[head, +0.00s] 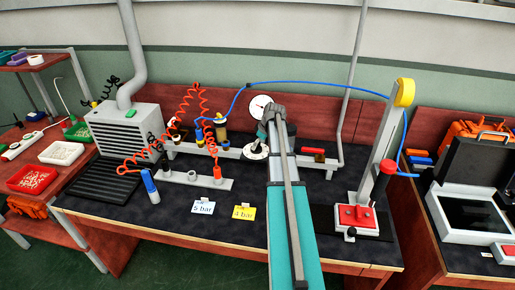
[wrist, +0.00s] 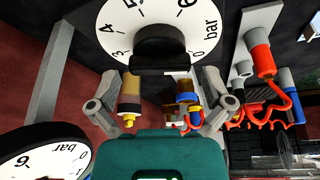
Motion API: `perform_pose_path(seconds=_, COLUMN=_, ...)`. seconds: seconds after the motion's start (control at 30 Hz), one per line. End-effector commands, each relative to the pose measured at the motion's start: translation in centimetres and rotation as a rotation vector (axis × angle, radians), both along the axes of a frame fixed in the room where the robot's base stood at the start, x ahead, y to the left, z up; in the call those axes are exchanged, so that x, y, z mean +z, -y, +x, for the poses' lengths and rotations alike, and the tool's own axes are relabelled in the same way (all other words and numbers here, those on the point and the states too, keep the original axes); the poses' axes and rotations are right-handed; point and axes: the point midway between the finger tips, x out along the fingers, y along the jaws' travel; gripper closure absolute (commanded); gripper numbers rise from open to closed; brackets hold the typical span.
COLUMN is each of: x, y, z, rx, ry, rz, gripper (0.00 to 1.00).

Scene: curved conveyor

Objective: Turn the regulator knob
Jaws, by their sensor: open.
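In the wrist view the regulator knob (wrist: 160,45) is a black grip at the centre of a white dial (wrist: 122,27) marked in bar. My gripper (wrist: 158,82) is open, one finger on each side and apart, with the knob in line between the fingers. I cannot tell whether the fingertips touch it. In the head view the white dial (head: 255,153) sits on the bench, and my gripper (head: 261,138) is just above it, partly hidden by my arm. A round gauge (head: 261,106) stands behind it; a gauge also shows in the wrist view (wrist: 45,155).
On the dark bench (head: 130,205) lie a white "5 bar" card (head: 203,207) and a yellow "4 bar" card (head: 243,212). Orange coiled hoses (head: 187,98) and a blue hose (head: 320,85) run nearby. A press with a red base (head: 355,217) stands to the right.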

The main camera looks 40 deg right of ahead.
Motion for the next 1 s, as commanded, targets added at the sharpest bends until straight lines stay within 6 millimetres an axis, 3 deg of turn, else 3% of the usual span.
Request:
perform_pose_path(seconds=0.5, x=-0.48, y=-0.01, z=0.16, rx=-0.001, ry=0.0, rz=0.0, gripper=0.02)
perform_pose_path(seconds=0.83, x=-0.48, y=0.01, z=0.13, rx=-0.001, ry=0.0, rz=0.0, gripper=0.63)
perform_pose_path(seconds=1.0, x=-0.49, y=-0.1, z=0.09, rx=-0.006, ry=-0.001, rz=0.001, gripper=0.65)
